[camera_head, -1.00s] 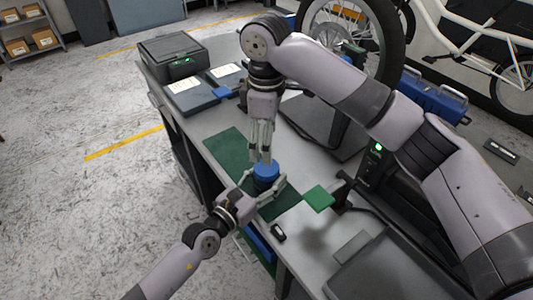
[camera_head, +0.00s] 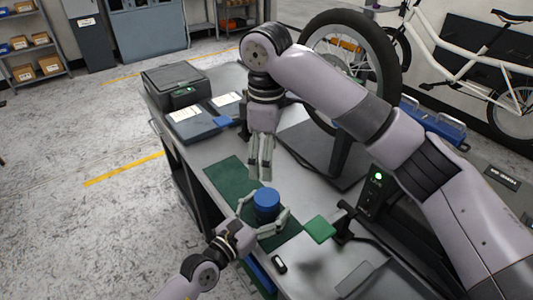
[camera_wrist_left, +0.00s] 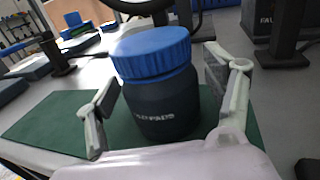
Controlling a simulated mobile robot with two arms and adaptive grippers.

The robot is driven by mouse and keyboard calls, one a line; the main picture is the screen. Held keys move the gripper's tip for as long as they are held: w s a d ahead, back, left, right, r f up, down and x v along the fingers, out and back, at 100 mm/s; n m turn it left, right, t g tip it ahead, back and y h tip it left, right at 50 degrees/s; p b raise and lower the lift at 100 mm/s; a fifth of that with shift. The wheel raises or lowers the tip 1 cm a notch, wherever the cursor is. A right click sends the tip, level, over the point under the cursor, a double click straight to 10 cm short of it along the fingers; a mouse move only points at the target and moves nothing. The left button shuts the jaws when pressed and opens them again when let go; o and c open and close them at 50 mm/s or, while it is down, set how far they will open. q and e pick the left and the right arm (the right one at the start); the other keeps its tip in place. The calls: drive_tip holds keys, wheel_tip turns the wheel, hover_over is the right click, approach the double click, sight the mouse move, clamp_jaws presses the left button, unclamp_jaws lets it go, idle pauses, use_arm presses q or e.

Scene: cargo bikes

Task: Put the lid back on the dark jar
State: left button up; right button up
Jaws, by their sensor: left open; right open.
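The dark jar (camera_wrist_left: 161,103) stands upright on the green mat (camera_head: 222,177) with the blue lid (camera_head: 266,197) on its top. The lid (camera_wrist_left: 150,52) looks level and seated in the left wrist view; whether it is screwed tight cannot be told. My left gripper (camera_head: 262,218) is open, with one finger on each side of the jar. In the left wrist view a gap shows between the left gripper's fingers (camera_wrist_left: 162,112) and the jar. My right gripper (camera_head: 261,175) points down above and just behind the lid, apart from it. Its fingers are open and empty.
A green pad (camera_head: 320,229) on a dark clamp stands right of the mat. A small dark object (camera_head: 279,264) lies near the front edge. A bicycle wheel (camera_head: 318,55) on a stand rises behind. Dark cases (camera_head: 192,124) lie at the back left.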

use_arm(q)
drive_tip(key=v, duration=1.2)
idle(0.5)
